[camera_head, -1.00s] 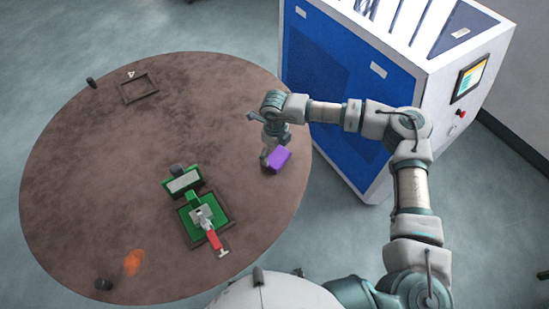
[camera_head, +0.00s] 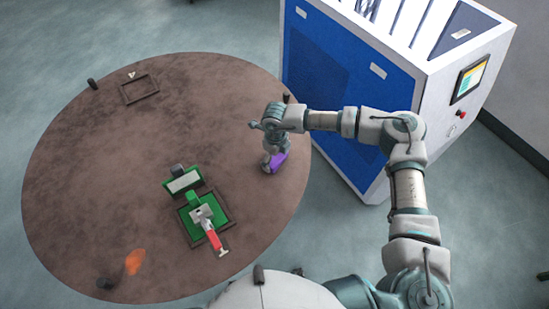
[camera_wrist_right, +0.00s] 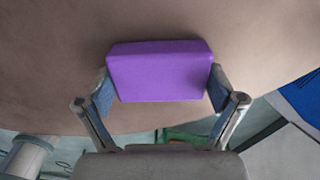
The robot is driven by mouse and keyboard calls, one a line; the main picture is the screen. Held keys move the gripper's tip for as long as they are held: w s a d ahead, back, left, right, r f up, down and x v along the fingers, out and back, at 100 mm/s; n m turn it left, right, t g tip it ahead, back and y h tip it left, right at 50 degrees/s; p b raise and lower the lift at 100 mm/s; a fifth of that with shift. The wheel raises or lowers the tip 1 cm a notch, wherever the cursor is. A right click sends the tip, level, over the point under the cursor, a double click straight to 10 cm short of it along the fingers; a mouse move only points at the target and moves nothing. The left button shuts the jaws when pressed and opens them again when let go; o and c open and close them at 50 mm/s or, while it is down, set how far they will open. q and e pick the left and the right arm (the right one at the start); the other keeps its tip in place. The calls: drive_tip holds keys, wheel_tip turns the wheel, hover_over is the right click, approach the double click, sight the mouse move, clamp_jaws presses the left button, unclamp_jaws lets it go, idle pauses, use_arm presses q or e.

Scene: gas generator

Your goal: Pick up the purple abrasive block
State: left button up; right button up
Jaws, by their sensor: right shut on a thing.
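The purple abrasive block (camera_head: 277,161) is at the right side of the round brown table, partly hidden by my right gripper (camera_head: 270,163) in the head view. In the right wrist view the purple block (camera_wrist_right: 160,71) sits between the two fingers of my right gripper (camera_wrist_right: 160,85), which press against its left and right ends. My right gripper is shut on the block. I cannot tell whether the block touches the tabletop. My left gripper is not in view.
The round brown table (camera_head: 110,200) holds a green fixture with a red-handled clamp (camera_head: 205,220), a dark square frame (camera_head: 139,88), an orange patch (camera_head: 134,262) and small black objects. A blue and white machine (camera_head: 330,90) stands close beyond the table's right edge.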

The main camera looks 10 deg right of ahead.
sight(278, 156)
drive_tip(key=shift+d+r, duration=0.25)
drive_tip(key=shift+r, duration=0.35)
drive_tip(key=shift+d+r+b, duration=0.2)
drive_tip(key=shift+r+b, duration=0.25)
drive_tip(key=shift+r, duration=0.6)
drive_tip(key=s+a, duration=0.1)
drive_tip(key=s, duration=0.2)
drive_tip(key=s+a+b, duration=0.1)
drive_tip(key=s+a, duration=0.1)
drive_tip(key=s, duration=0.1)
drive_tip(key=s+a+b, duration=0.1)
drive_tip(key=s, duration=0.3)
drive_tip(key=shift+a+r, duration=0.3)
drive_tip(key=shift+r, duration=0.1)
drive_tip(key=s, duration=0.1)
drive_tip(key=s+a, duration=0.1)
drive_tip(key=s, duration=0.2)
drive_tip(key=shift+a+r+b, duration=0.3)
drive_tip(key=shift+a+b, duration=0.05)
drive_tip(key=shift+a, duration=0.05)
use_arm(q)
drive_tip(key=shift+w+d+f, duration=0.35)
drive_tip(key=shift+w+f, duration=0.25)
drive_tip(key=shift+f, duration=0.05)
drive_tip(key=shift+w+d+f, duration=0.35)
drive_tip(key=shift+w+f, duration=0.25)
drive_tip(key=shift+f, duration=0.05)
use_arm(e)
drive_tip(key=shift+s+r, duration=0.1)
drive_tip(key=shift+s, duration=0.35)
